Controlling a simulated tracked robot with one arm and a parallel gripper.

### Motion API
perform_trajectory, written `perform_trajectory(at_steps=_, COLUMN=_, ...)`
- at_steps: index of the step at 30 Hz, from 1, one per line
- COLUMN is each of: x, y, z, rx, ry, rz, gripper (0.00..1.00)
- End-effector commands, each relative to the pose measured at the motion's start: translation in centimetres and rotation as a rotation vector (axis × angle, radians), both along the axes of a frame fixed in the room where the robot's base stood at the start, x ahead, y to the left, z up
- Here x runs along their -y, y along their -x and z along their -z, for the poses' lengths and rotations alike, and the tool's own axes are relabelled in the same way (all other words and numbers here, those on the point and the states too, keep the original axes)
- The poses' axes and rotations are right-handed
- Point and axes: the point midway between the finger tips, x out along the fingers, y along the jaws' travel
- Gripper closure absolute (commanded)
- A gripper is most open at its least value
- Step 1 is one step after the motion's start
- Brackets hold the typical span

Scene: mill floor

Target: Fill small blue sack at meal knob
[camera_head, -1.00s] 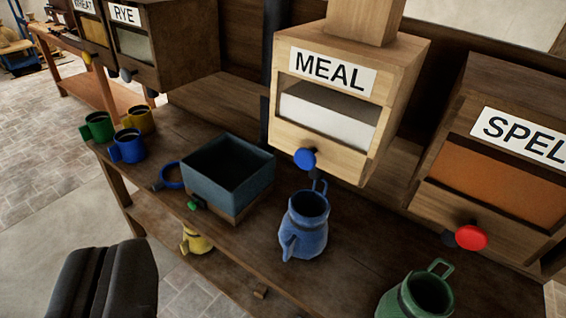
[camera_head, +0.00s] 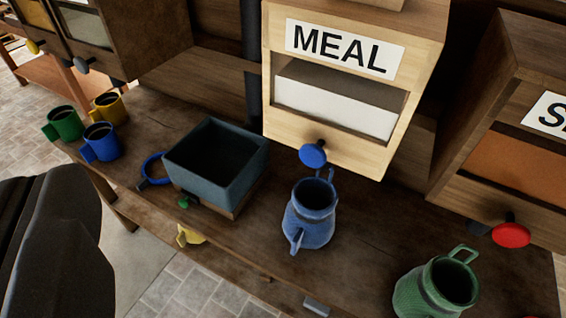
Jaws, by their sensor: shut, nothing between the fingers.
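The small blue sack (camera_head: 310,225) stands upright on the wooden bench, with a loop at its back and a dark open mouth; I see no meal in it. The blue meal knob (camera_head: 313,155) is on the front of the pale wooden MEAL bin (camera_head: 320,135), just above and behind the sack's mouth. White meal (camera_head: 335,108) shows through the bin's window. My gripper (camera_head: 45,190) is at the lower left, dark, shut and empty. It is well to the left of the sack and knob, touching neither.
A blue-grey open box (camera_head: 228,185) with a blue ring (camera_head: 152,168) beside it stands left of the sack. Green, blue and yellow mugs are at far left. A green sack (camera_head: 435,290) stands at right, below a red knob (camera_head: 511,235).

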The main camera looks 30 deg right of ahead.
Motion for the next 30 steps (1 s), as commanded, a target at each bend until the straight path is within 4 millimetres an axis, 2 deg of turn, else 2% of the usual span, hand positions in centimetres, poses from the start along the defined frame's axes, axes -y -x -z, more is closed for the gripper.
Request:
perform_trajectory(at_steps=8, x=-2.4, y=-6.9, z=-1.0, rx=0.187, ry=-0.422, rz=-0.09, gripper=1.0)
perform_trajectory(at_steps=11, x=-2.3, y=-9.6, z=-0.7, rx=0.258, ry=-0.617, rz=-0.079, gripper=1.0)
perform_trajectory(at_steps=14, x=-1.4, y=-11.9, z=0.0, rx=0.33, ry=-0.806, rz=-0.04, gripper=1.0)
perform_trajectory(at_steps=20, x=1.6, y=-15.8, z=4.8, rx=0.448, ry=-1.135, rz=0.127, gripper=1.0)
perform_trajectory(at_steps=25, x=4.6, y=-17.4, z=11.7, rx=0.545, ry=-1.327, rz=0.344, gripper=1.0)
perform_trajectory(at_steps=30, x=7.2, y=-16.7, z=19.6, rx=0.652, ry=-1.414, rz=0.591, gripper=1.0)
